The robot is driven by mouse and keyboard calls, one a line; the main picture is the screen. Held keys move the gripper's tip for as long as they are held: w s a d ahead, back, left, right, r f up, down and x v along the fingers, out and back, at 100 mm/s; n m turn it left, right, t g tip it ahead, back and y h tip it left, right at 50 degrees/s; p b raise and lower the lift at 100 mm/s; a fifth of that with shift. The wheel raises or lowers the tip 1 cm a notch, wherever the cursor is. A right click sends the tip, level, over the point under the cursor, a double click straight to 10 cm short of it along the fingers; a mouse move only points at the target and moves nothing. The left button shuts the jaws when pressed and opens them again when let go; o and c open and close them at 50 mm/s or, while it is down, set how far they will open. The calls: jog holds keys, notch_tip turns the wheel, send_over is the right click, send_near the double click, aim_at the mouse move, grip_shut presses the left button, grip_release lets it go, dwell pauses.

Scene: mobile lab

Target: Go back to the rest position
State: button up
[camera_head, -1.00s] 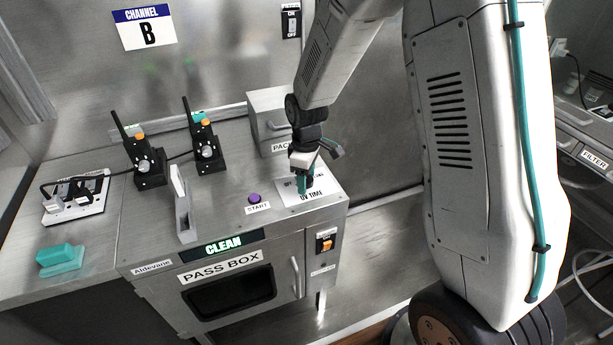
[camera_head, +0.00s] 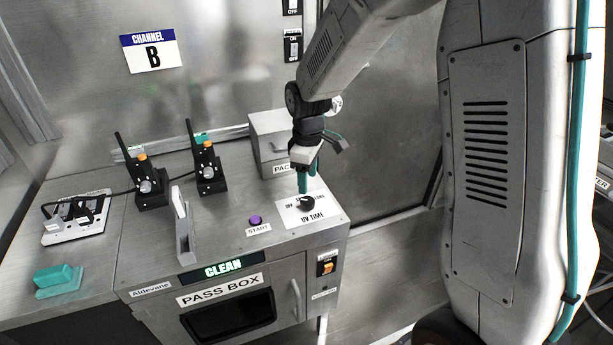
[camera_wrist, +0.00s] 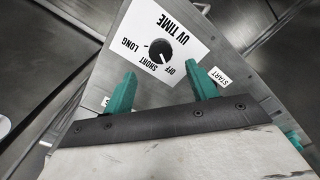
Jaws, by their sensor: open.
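My gripper (camera_head: 307,181) has teal fingers and hangs just above the UV TIME dial (camera_head: 307,203) on top of the pass box (camera_head: 222,290). In the wrist view my gripper (camera_wrist: 162,82) is open and empty, its two fingers well apart. The black dial (camera_wrist: 160,50) shows beyond the fingertips on its white label, apart from them. The label reads OFF, SHORT and LONG.
A purple START button (camera_head: 256,220) and an upright grey lever (camera_head: 184,225) are on the box top. Two black radios (camera_head: 150,182) stand behind. A grey box (camera_head: 270,145) stands close behind my gripper. A teal block (camera_head: 58,278) and a power strip (camera_head: 76,218) lie left.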

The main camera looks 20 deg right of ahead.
jog(key=shift+s, duration=0.1)
jog(key=s+d+r+m, duration=0.1)
jog(key=s+r+m, duration=0.2)
jog(key=s, duration=0.7)
jog(key=s+d+r+m+t, duration=0.1)
jog(key=s+r+m, duration=0.2)
jog(key=s+r, duration=0.5)
jog(key=s+d+r+m, duration=0.1)
jog(key=s+r+m, duration=0.3)
jog(key=s, duration=0.8)
jog(key=shift+r, duration=1.15)
dwell(0.6)
